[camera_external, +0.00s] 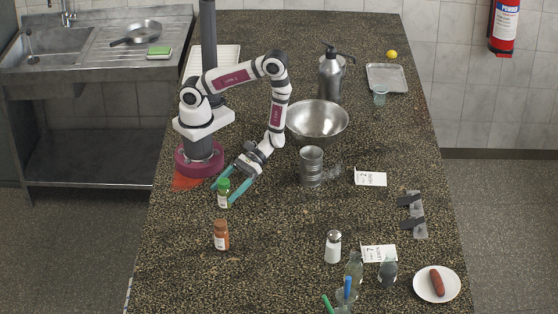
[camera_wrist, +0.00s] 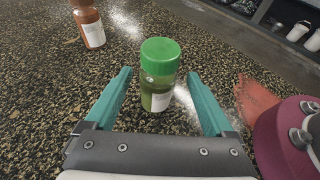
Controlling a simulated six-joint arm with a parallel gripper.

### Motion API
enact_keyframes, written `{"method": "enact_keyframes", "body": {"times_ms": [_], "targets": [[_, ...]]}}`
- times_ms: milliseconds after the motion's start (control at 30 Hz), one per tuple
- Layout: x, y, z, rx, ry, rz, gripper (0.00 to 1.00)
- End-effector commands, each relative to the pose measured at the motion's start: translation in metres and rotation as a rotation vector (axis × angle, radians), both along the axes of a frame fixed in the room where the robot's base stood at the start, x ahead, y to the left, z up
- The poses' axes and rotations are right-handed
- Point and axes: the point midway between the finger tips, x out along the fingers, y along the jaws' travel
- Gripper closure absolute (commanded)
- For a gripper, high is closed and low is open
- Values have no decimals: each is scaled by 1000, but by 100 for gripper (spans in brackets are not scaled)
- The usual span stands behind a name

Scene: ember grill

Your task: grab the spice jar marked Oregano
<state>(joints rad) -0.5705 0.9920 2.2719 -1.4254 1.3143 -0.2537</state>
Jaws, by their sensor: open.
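A spice jar with a green lid and green contents (camera_external: 223,193) stands upright on the speckled counter. It also shows in the wrist view (camera_wrist: 159,76), upright between and slightly beyond my open fingers, with a gap on both sides. Its white label is turned partly away and I cannot read it. My gripper (camera_external: 229,187) is open, with teal fingers low over the counter around the jar; the wrist view shows it empty (camera_wrist: 165,78). A second jar with brown-orange contents (camera_external: 221,235) stands apart, nearer the camera; it is at the upper left in the wrist view (camera_wrist: 89,22).
A salt shaker (camera_external: 333,247), steel cup (camera_external: 311,167) and steel bowl (camera_external: 318,120) stand to the right. A plate with a sausage (camera_external: 425,294) lies at the lower right. The counter between the brown jar and the shaker is clear.

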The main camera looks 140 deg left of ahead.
Motion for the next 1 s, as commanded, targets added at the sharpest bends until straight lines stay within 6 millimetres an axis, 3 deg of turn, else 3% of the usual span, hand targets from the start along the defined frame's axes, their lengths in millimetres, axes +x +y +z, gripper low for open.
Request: {"method": "enact_keyframes", "body": {"times_ms": [200,467,900,1000], "targets": [[2,-35,-21,-1,2,-6,12],[3,-40,-23,1,0,-3,12],[3,-40,-23,0,0,-3,91],[3,-40,-23,0,0,-3,100]]}}
